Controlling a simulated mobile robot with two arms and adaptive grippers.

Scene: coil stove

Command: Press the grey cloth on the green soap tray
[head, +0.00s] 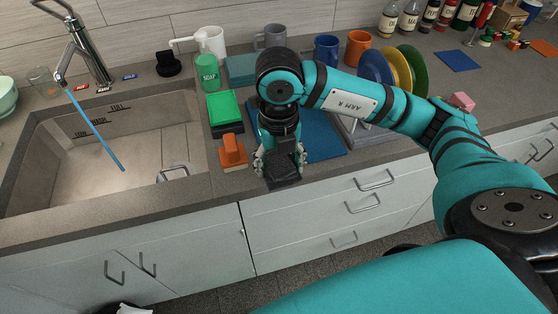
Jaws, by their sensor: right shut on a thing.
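A dark grey piece (284,172), which looks like the grey cloth, is in my right gripper (281,163) at the counter's front edge. The gripper's silver fingers are shut on it from both sides; the wrist above hides part of it. A bright green rectangular thing (223,107), which looks like the green soap tray, lies on the counter right of the sink. It is up and left of my right gripper, apart from it. My left gripper is not in view.
An orange block-like tool (233,151) lies between the sink and my right gripper. A green soap bottle (208,73) stands behind the green tray. A blue mat (322,137) lies right of the gripper, beside a rack with plates (411,66). The sink (75,160) is at left, with water running.

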